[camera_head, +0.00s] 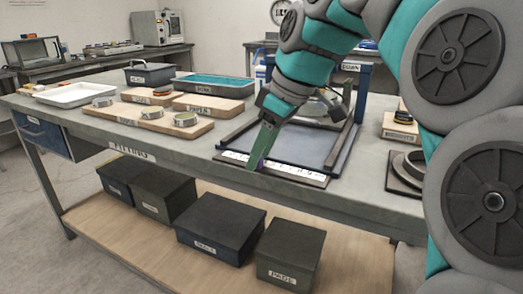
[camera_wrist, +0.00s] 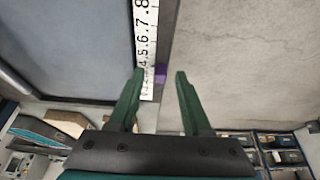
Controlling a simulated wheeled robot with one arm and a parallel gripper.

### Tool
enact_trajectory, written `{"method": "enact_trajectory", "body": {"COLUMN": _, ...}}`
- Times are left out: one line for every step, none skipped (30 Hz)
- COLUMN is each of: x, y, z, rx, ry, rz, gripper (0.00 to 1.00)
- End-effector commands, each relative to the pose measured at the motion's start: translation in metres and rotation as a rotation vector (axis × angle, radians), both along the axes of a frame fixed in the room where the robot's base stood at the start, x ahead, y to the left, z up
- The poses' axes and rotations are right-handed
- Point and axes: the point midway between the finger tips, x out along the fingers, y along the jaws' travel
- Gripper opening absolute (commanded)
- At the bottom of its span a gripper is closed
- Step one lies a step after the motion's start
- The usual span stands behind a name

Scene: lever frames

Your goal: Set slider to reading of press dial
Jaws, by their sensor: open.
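A white number scale (camera_head: 285,170) runs along the front edge of a dark frame on the workbench; it also shows in the wrist view (camera_wrist: 146,42), with digits up to about 8 readable. A small purple slider (camera_wrist: 160,72) sits beside the scale at its low end, near 2 or 3; the exact mark is unclear. My gripper (camera_wrist: 160,75) is open, its green fingertips on either side of the slider; contact cannot be told. In the head view my gripper (camera_head: 257,164) reaches down to the scale's left part. A round dial (camera_head: 280,11) is at the back; its reading is not legible.
Wooden boards with rings (camera_head: 150,118), a white tray (camera_head: 75,95) and a teal-topped tray (camera_head: 214,84) stand to the left on the bench. A dark stand (camera_head: 405,172) lies to the right. Several lidded boxes fill the lower shelf (camera_head: 130,237).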

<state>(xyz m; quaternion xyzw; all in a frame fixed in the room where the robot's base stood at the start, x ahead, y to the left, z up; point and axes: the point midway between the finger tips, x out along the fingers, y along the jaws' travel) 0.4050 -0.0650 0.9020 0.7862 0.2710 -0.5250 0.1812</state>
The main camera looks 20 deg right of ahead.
Motion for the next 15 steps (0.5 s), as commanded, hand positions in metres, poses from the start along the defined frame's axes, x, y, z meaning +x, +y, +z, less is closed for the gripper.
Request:
{"method": "enact_trajectory", "body": {"x": 0.0, "y": 0.0, "z": 0.0, "rx": 0.0, "ry": 0.0, "rz": 0.0, "gripper": 0.49}}
{"method": "enact_trajectory", "body": {"x": 0.0, "y": 0.0, "z": 0.0, "rx": 0.0, "ry": 0.0, "rz": 0.0, "gripper": 0.49}}
{"method": "enact_trajectory", "body": {"x": 0.0, "y": 0.0, "z": 0.0, "rx": 0.0, "ry": 0.0, "rz": 0.0, "gripper": 0.49}}
{"method": "enact_trajectory", "body": {"x": 0.0, "y": 0.0, "z": 0.0, "rx": 0.0, "ry": 0.0, "rz": 0.0, "gripper": 0.49}}
{"method": "enact_trajectory", "body": {"x": 0.0, "y": 0.0, "z": 0.001, "rx": 0.0, "ry": 0.0, "rz": 0.0, "gripper": 0.49}}
{"method": "enact_trajectory", "body": {"x": 0.0, "y": 0.0, "z": 0.001, "rx": 0.0, "ry": 0.0, "rz": 0.0, "gripper": 0.49}}
{"method": "enact_trajectory", "body": {"x": -0.001, "y": -0.001, "z": 0.002, "rx": 0.0, "ry": 0.0, "rz": 0.0, "gripper": 0.49}}
{"method": "enact_trajectory", "body": {"x": -0.001, "y": -0.001, "z": 0.003, "rx": 0.001, "ry": 0.001, "rz": 0.0, "gripper": 0.49}}
{"method": "enact_trajectory", "body": {"x": -0.001, "y": -0.001, "z": 0.005, "rx": 0.0, "ry": 0.001, "rz": 0.001, "gripper": 0.49}}
{"method": "enact_trajectory", "body": {"x": -0.002, "y": -0.002, "z": 0.007, "rx": 0.0, "ry": 0.001, "rz": 0.001, "gripper": 0.49}}
{"method": "enact_trajectory", "body": {"x": -0.003, "y": -0.002, "z": 0.009, "rx": 0.001, "ry": 0.002, "rz": 0.002, "gripper": 0.49}}
{"method": "enact_trajectory", "body": {"x": -0.003, "y": -0.003, "z": 0.012, "rx": 0.0, "ry": 0.0, "rz": 0.001, "gripper": 0.49}}
{"method": "enact_trajectory", "body": {"x": -0.004, "y": -0.004, "z": 0.015, "rx": 0.0, "ry": -0.002, "rz": 0.001, "gripper": 0.49}}
{"method": "enact_trajectory", "body": {"x": -0.005, "y": -0.005, "z": 0.018, "rx": -0.001, "ry": -0.003, "rz": 0.0, "gripper": 0.49}}
{"method": "enact_trajectory", "body": {"x": -0.006, "y": -0.006, "z": 0.022, "rx": -0.001, "ry": -0.004, "rz": 0.0, "gripper": 0.49}}
